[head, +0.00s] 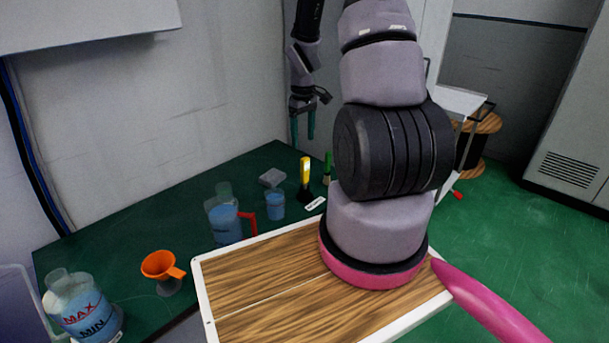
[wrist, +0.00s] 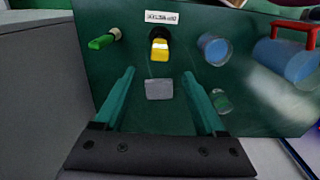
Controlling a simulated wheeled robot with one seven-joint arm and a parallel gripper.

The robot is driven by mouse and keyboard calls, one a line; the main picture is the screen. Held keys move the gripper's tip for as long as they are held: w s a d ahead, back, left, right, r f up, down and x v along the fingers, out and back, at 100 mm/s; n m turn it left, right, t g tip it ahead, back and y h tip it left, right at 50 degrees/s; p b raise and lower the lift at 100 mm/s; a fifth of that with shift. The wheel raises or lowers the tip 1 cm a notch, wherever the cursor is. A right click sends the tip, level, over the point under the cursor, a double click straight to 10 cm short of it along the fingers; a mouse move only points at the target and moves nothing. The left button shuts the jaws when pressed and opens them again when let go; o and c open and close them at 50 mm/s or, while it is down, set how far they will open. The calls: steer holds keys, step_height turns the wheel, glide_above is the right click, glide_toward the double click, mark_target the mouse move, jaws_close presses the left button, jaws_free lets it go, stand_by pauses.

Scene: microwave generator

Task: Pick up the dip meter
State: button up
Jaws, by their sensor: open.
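No object is readably marked as the dip meter. Two candidates stand on the dark green table: a yellow-handled tool with a black lower part (head: 305,172) and a green-handled tool (head: 327,168). The wrist view shows the yellow-handled tool (wrist: 160,48) ahead of the fingers, near centre, and the green-handled tool (wrist: 103,41) to its left. A flat grey block (wrist: 159,89) appears between the fingers. My gripper (head: 302,124) is open and empty, pointing down above the table's back part. In the wrist view its teal fingers (wrist: 159,74) are wide apart.
A blue cup (head: 275,205) and a blue jug with a red handle (head: 227,226) stand nearby. An orange funnel (head: 160,265) and a MAX/MIN jug (head: 82,308) are at the left. A small white label (wrist: 162,17) lies beyond the tools. A wall rises behind the table.

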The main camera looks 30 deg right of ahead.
mark_target(305, 166)
steer(key=f, duration=1.1)
steer(key=shift+s+d+f, duration=0.2)
steer(key=shift+s+f, duration=0.05)
steer(key=shift+c, duration=0.3)
jaws_close()
steer(key=shift+r, duration=0.1)
